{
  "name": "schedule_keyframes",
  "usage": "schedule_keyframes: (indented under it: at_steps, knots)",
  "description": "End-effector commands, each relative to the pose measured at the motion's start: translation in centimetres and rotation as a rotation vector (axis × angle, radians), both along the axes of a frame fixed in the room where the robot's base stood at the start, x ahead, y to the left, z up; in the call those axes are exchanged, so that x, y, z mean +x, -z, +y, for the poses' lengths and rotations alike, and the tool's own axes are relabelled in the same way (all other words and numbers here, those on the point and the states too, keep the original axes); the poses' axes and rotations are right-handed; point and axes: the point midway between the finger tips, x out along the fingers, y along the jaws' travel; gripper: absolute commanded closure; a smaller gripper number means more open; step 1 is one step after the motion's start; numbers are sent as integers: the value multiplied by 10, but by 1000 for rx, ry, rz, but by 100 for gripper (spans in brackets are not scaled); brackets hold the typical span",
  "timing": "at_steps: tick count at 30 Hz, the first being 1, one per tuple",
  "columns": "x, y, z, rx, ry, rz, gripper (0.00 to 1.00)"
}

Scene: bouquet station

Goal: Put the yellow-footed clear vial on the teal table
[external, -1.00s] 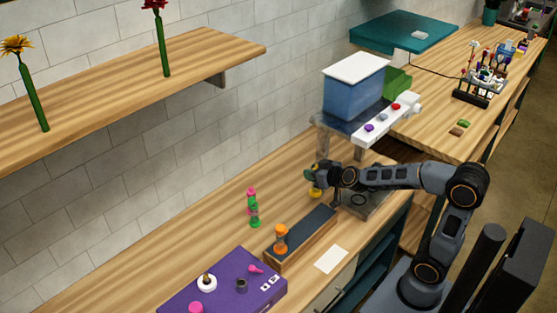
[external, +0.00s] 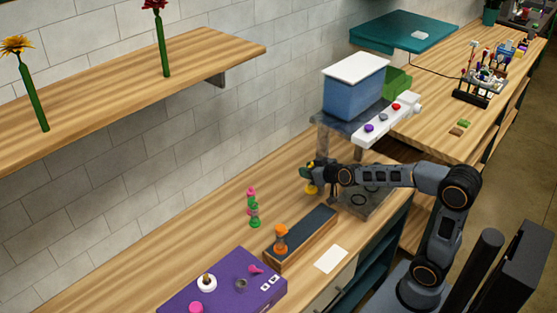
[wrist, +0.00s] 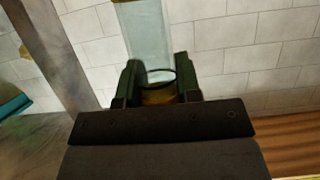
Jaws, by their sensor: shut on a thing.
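My gripper (external: 309,173) is shut on the yellow-footed clear vial and holds it over the wooden counter, left of the dispenser stand. In the external view a yellow end (external: 312,189) of the vial shows just below my gripper, and the rest is mostly hidden. In the wrist view the clear tube (wrist: 148,42) stands out beyond my gripper (wrist: 158,88), with a yellow part between the fingers. The teal table (external: 400,38) is a flat raised top at the back, with a small pale item on it.
A blue tank (external: 354,88) with a white lid sits on the grey stand, with a white button panel (external: 385,122) in front.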

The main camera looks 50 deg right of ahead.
Motion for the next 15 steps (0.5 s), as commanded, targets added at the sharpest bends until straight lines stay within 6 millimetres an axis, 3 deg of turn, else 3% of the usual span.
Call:
schedule_keyframes:
  at_steps: [10,15]
  knots:
    - [81,38,2,-1,1,0,100]
    - [105,67,3,-1,1,1,100]
